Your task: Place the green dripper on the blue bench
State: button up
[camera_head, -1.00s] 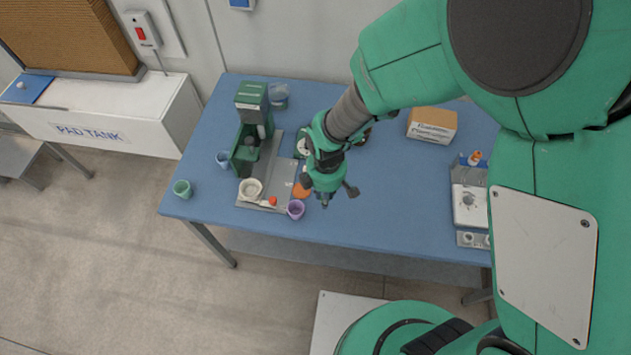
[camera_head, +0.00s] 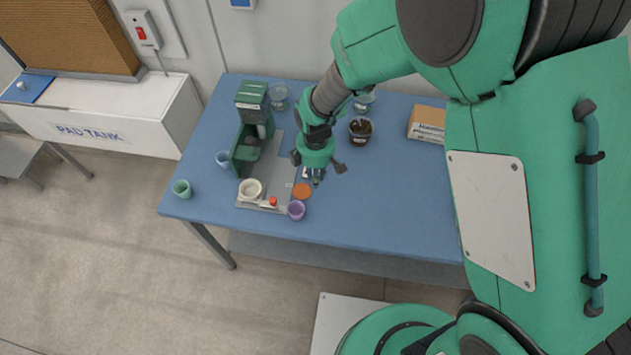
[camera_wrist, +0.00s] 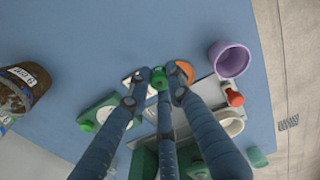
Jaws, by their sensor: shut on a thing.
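My gripper (camera_head: 317,178) is over the blue bench (camera_head: 385,210), beside the grey base of the green machine. In the wrist view its three fingers (camera_wrist: 160,84) are closed together around a small bright green thing, which I take to be the green dripper (camera_wrist: 159,77). Only its green end shows clearly; the fingers hide the rest. In the head view my gripper mostly hides it. I cannot tell how high it is above the bench.
The green machine (camera_head: 250,100) stands left of my gripper. A white bowl (camera_head: 250,189), purple cup (camera_head: 296,210) and orange disc (camera_head: 302,191) are close by. A dark-filled jar (camera_head: 360,131) and carton (camera_head: 427,123) stand right. The front right of the bench is clear.

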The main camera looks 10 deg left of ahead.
jog(key=shift+w+f+b, duration=0.1)
jog(key=shift+f+b, duration=0.35)
jog(key=shift+f, duration=1.35)
jog(key=shift+f, duration=0.1)
jog(key=o, duration=0.9)
notch_tip(320, 180, up, 12)
jog(key=shift+r+p, duration=0.1)
jog(key=shift+p, duration=1)
